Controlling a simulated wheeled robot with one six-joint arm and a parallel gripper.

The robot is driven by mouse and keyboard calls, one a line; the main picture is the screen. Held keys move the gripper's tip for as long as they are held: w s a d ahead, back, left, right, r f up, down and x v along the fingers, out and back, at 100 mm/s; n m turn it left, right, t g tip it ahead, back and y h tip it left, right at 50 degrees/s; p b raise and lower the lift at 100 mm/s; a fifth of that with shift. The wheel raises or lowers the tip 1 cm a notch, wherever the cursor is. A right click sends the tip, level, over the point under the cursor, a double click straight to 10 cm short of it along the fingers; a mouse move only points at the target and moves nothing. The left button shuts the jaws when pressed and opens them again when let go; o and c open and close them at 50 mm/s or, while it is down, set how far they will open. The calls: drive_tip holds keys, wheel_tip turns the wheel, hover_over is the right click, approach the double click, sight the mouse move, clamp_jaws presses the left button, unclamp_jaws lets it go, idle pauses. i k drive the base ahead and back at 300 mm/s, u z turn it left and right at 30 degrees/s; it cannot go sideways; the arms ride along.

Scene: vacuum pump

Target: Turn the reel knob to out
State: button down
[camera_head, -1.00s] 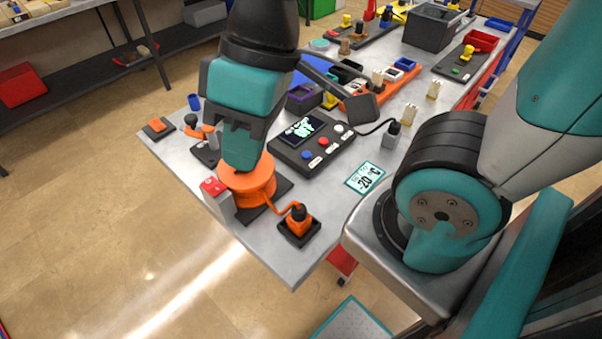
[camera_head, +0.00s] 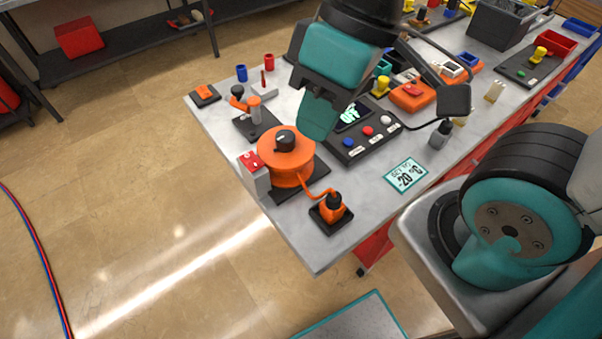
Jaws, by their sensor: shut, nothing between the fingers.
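The orange round reel (camera_head: 284,163) stands on a dark base plate near the table's front left corner. A black knob (camera_head: 285,138) sits on top of the reel and is fully visible; I cannot read which position it points to. My gripper (camera_head: 315,132) is shut and empty, pointing down, to the right of the knob and apart from it in the picture. Its height above the table is hard to judge.
A red and white block (camera_head: 253,174) stands close left of the reel. An orange hose runs to an orange and black fitting (camera_head: 332,208).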

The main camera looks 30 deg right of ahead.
sight(285, 138)
drive_tip(key=z, duration=1.05)
drive_tip(key=k, duration=0.8)
drive_tip(key=u, duration=1.3)
